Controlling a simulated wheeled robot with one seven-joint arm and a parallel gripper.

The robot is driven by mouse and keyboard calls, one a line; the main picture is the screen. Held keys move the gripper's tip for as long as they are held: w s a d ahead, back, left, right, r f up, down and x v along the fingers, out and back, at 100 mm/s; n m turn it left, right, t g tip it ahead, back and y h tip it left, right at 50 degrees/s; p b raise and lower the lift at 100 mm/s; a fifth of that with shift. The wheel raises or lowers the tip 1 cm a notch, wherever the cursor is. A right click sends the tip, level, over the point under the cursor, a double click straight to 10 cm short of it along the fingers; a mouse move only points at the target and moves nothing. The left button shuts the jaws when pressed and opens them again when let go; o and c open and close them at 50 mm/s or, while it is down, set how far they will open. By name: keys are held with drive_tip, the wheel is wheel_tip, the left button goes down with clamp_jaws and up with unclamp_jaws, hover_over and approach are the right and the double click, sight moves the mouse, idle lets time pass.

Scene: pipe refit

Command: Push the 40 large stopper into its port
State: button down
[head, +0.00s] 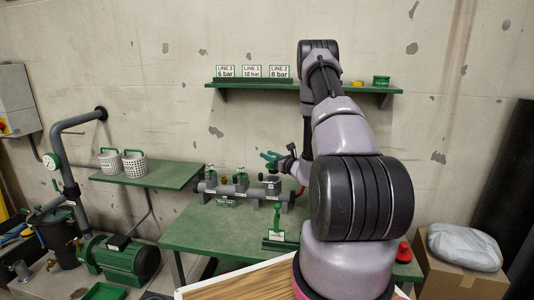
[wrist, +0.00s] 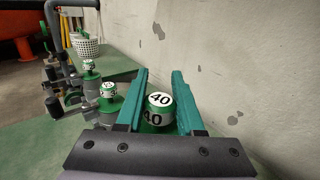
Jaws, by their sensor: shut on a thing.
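The 40 large stopper (wrist: 159,103) shows in the wrist view with a white and green cap marked 40. It sits between the green fingers of my gripper (wrist: 160,73), which is shut on it. In the head view my gripper (head: 272,157) is over the right end of the grey pipe manifold (head: 240,190) on the green bench. The stopper's lower part and its port are hidden, so I cannot tell how deep it sits. Two other green stoppers with white labelled caps stand along the manifold, the nearer one (wrist: 108,90) left of my fingers.
The concrete wall (wrist: 240,60) is close to the right of my gripper in the wrist view. A shelf with line signs (head: 285,86) hangs above the bench. Two white baskets (head: 134,164) stand on a side table. A green stand (head: 279,225) is on the bench front.

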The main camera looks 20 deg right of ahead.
sight(269, 165)
drive_tip(key=shift+f, duration=2.3)
drive_tip(key=shift+f, duration=0.55)
drive_tip(key=c, duration=0.8)
unclamp_jaws()
drive_tip(key=shift+s, duration=0.1)
drive_tip(key=shift+v, duration=5.4)
